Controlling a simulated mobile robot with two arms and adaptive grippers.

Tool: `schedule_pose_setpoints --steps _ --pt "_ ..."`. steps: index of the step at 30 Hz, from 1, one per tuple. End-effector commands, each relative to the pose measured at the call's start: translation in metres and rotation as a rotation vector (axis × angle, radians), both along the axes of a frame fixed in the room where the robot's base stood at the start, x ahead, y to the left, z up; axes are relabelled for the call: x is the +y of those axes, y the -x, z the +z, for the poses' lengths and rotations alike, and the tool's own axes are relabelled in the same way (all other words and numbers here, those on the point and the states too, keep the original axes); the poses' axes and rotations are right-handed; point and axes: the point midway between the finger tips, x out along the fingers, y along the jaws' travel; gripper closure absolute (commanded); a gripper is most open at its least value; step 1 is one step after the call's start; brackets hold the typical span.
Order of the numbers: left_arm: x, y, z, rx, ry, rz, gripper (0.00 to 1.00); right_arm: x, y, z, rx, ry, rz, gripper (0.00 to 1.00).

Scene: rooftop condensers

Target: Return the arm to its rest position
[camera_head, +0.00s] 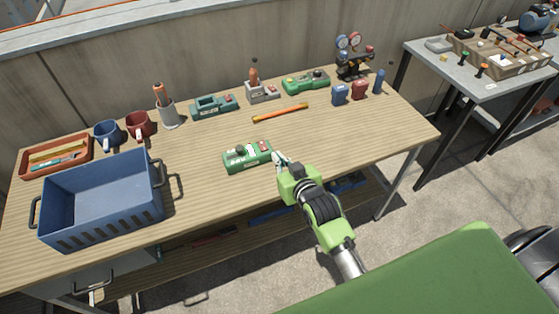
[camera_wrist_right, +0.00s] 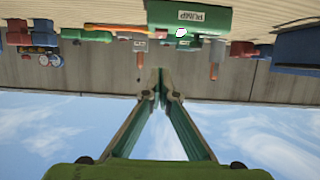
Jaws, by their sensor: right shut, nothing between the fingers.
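My right arm is green with a dark joint. Its gripper (camera_head: 279,157) is at the front middle of the wooden workbench (camera_head: 200,160), just right of a green box (camera_head: 247,157). In the right wrist view the green box (camera_wrist_right: 190,17) reads "PUMP" and lies beyond the fingertips. The right gripper's fingers (camera_wrist_right: 160,85) meet at their tips with nothing between them. I cannot tell whether the fingertips touch the box. My left gripper does not show.
An orange rod (camera_head: 280,113), chargers and gauges (camera_head: 354,58) occupy the back. A second table (camera_head: 480,78) stands right.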

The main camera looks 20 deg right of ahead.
Motion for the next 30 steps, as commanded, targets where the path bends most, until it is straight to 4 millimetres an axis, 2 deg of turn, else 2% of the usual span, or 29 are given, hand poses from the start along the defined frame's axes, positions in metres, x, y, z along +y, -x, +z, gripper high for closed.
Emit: schedule_pose_setpoints --steps 21,23,25,30 --pt "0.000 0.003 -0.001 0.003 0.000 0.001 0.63 0.000 0.010 -0.001 0.016 0.003 0.002 1.00" --pt "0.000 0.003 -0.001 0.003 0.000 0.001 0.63 0.000 0.020 -0.006 0.053 0.008 0.007 1.00" --pt "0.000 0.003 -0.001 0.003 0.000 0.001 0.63 0.001 0.041 -0.016 0.128 0.018 0.016 1.00" --pt "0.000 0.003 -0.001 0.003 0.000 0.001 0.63 0.002 0.122 -0.040 0.390 0.053 0.046 1.00"
